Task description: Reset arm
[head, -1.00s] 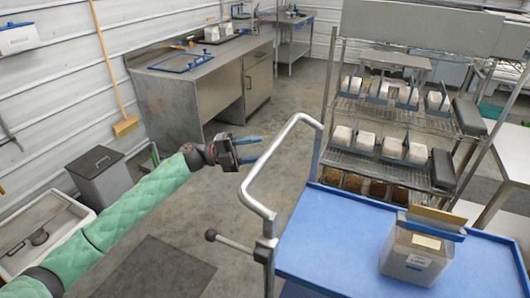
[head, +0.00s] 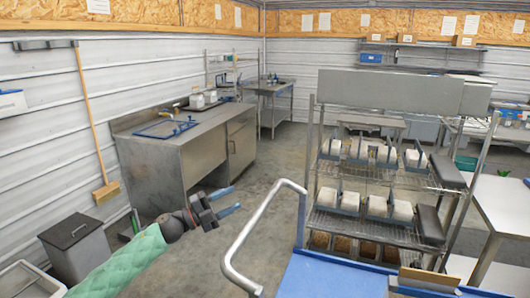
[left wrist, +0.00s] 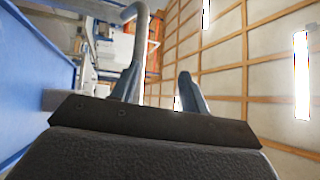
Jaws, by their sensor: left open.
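My left arm, in a green quilted sleeve, comes in from the lower left of the head view. Its left gripper (head: 229,201) is open and empty, with blue fingers pointing right. It hangs over the floor, left of the cart's bent metal handle (head: 262,232). In the left wrist view the two fingers of the left gripper (left wrist: 158,90) stand apart with nothing held between them; the handle (left wrist: 140,22) shows behind them. My right gripper is not in view.
A blue-topped cart (head: 325,277) stands at the lower right. Behind it is a wire rack (head: 385,232) with white blocks in holders. A metal workbench (head: 190,160) stands at the left, with a grey bin (head: 78,248) and broom (head: 95,130) nearby. Floor between bench and rack is clear.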

